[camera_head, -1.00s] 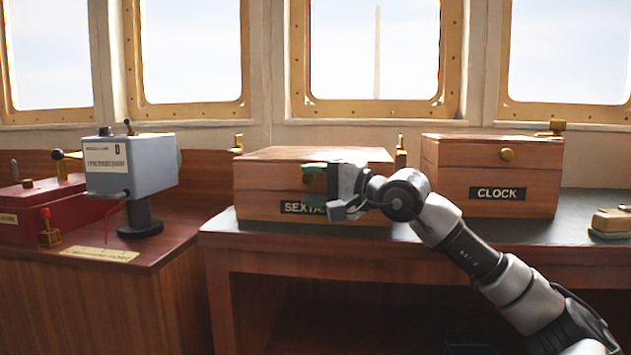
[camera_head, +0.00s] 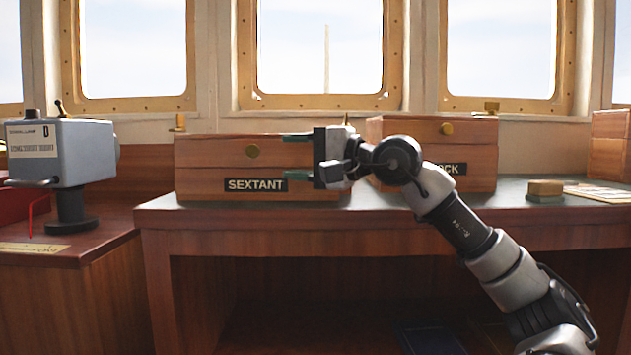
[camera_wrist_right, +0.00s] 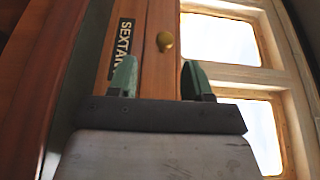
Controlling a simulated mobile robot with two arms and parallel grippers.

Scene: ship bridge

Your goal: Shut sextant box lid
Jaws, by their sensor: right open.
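The wooden sextant box (camera_head: 215,172) stands on the dark-topped desk, with a black SEXTANT label (camera_head: 255,185) and a round brass knob (camera_head: 253,151) on its front. Its lid (camera_head: 210,150) lies down on the body, with a thin seam between them. My right gripper (camera_head: 292,156) is open and empty in front of the box's right part, its green-tipped fingers one above the other. The right wrist view shows the label, the knob (camera_wrist_right: 165,41) and both fingers (camera_wrist_right: 160,80) apart. Whether they touch the box I cannot tell. My left gripper does not show.
The wooden clock box (camera_head: 480,160) stands to the right, partly behind my right arm. A block-like brush (camera_head: 545,188) and papers lie further right on the desk (camera_head: 400,215). A grey instrument (camera_head: 60,150) stands at the left. Windows line the back.

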